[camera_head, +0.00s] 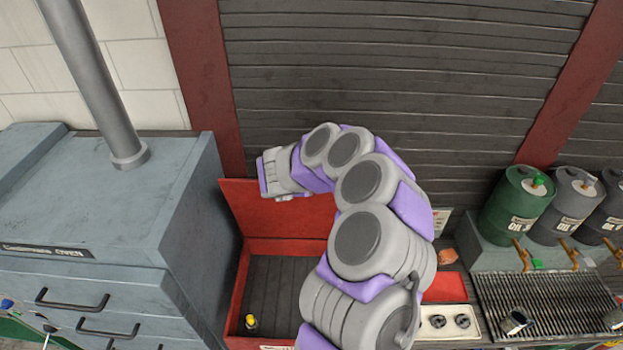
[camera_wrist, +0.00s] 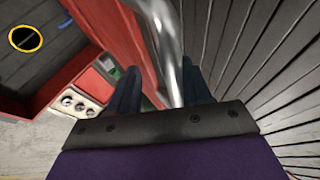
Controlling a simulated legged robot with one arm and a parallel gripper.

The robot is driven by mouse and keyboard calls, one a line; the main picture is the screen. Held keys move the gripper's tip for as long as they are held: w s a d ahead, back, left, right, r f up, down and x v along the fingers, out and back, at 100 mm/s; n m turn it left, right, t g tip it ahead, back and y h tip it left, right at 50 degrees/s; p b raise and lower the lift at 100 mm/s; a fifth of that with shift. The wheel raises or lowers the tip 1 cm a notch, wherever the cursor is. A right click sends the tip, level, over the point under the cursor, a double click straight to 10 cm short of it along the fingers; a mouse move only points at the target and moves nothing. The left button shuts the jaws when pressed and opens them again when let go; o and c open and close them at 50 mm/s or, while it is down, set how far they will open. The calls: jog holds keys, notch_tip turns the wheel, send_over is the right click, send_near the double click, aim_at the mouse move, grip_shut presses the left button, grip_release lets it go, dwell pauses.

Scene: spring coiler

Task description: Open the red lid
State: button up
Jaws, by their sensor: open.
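The red lid (camera_head: 285,215) stands raised at the back of the red box (camera_head: 237,300), and the box's dark inside shows. The lid also shows in the wrist view (camera_wrist: 112,28), with a shiny metal handle (camera_wrist: 168,45) along it. My gripper (camera_head: 283,190) is at the upper part of the lid in the head view. In the wrist view its two dark fingers (camera_wrist: 160,82) are apart, with the handle running between them. I cannot tell whether either finger touches the handle. My arm hides the right part of the lid and box.
A small yellow-topped black item (camera_head: 251,322) stands inside the box. A grey oven cabinet (camera_head: 110,210) is close on the left. A slatted dark wall (camera_head: 400,70) rises behind. Oil drums (camera_head: 515,205) and a grate (camera_head: 545,305) are on the right.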

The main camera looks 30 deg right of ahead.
jog(key=shift+w+d+f, duration=0.1)
jog(key=shift+d, duration=0.05)
jog(key=shift+a+r, duration=0.3)
jog(key=shift+r, duration=0.1)
jog(key=b+v, duration=0.2)
jog(key=v, duration=1.4)
jog(key=shift+a, duration=0.25)
